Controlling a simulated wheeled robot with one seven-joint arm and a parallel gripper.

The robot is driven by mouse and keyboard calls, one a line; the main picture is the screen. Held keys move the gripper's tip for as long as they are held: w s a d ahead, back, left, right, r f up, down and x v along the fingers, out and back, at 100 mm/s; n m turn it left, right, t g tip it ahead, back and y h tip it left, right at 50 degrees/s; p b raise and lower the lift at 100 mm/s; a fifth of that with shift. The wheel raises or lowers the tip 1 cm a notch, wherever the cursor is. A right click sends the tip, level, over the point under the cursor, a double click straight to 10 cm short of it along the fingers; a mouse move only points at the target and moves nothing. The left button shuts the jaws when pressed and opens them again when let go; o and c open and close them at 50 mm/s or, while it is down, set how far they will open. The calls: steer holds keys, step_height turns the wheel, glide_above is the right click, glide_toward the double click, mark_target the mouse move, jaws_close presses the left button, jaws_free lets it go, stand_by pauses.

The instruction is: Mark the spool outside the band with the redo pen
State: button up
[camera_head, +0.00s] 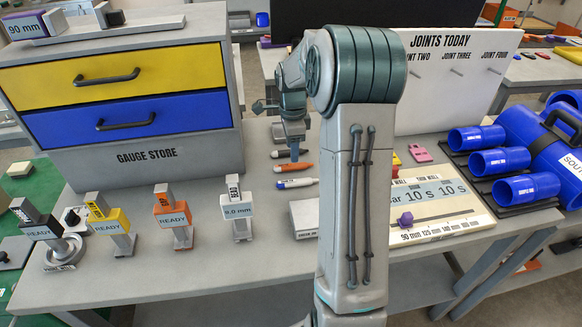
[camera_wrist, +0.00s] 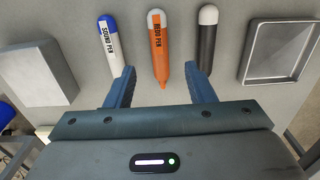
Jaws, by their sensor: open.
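The redo pen is orange with a white end and lies on the bench, seen in the head view (camera_head: 295,168) and in the wrist view (camera_wrist: 158,45). My gripper (camera_wrist: 159,70) is open, its two fingers on either side of the pen's pointed end, with nothing visibly held; I cannot tell its height above the bench. Three blue spools lie at the right of the bench: an upper one (camera_head: 476,138), a middle one (camera_head: 499,161) and a lower one (camera_head: 527,187).
The white and blue sound pen (camera_wrist: 109,45) and a black pen (camera_wrist: 207,45) flank the redo pen closely. An open tray (camera_wrist: 280,50) and a grey block (camera_wrist: 40,70) lie farther out. A timing board (camera_head: 440,204) and gauge stands with READY displays (camera_head: 174,217) occupy the bench.

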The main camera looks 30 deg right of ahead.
mark_target(291, 165)
steer(key=f, duration=0.5)
steer(key=shift+a+f+p, duration=0.2)
steer(key=shift+f+p, duration=0.15)
steer(key=c, duration=1.1)
steer(key=shift+o, duration=0.2)
steer(key=shift+r, duration=0.1)
